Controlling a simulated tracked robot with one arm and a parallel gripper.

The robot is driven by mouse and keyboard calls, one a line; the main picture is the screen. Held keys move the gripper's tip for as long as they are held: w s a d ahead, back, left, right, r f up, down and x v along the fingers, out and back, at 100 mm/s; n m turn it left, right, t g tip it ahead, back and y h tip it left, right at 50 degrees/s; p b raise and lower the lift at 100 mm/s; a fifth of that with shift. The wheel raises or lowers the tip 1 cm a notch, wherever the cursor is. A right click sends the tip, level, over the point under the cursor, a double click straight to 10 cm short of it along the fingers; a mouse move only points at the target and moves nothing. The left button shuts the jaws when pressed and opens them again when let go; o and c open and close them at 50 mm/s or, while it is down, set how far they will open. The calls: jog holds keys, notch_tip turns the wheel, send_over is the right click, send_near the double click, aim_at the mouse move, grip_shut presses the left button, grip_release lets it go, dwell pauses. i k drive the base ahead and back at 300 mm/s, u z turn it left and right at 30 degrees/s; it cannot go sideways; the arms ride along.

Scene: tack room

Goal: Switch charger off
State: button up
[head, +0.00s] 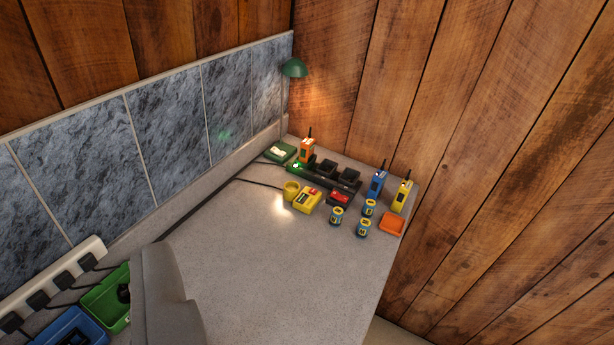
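A long black charger (338,186) lies on the grey counter near the far wall. A small green light (297,167) glows at its left end. An orange radio (307,152) stands upright at that end, and the black bays to its right look empty. I cannot make out the position of any switch on the charger. My gripper's fingertips do not show. A blurred grey shape at the lower left may be part of my arm, and it hides some of the counter.
A yellow box (307,200), yellow cup (291,190), batteries (363,228), orange tray (391,223), blue radio (376,184) and yellow radio (402,196) crowd around the charger. A white power strip (60,272) with several plugs runs along the left wall. The counter's front middle is clear.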

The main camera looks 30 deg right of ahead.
aim_at(335, 194)
jog(key=u, duration=0.05)
jog(key=k, duration=1.3)
jog(key=z, duration=0.7)
jog(key=i, duration=1.9)
jog(key=u, duration=0.5)
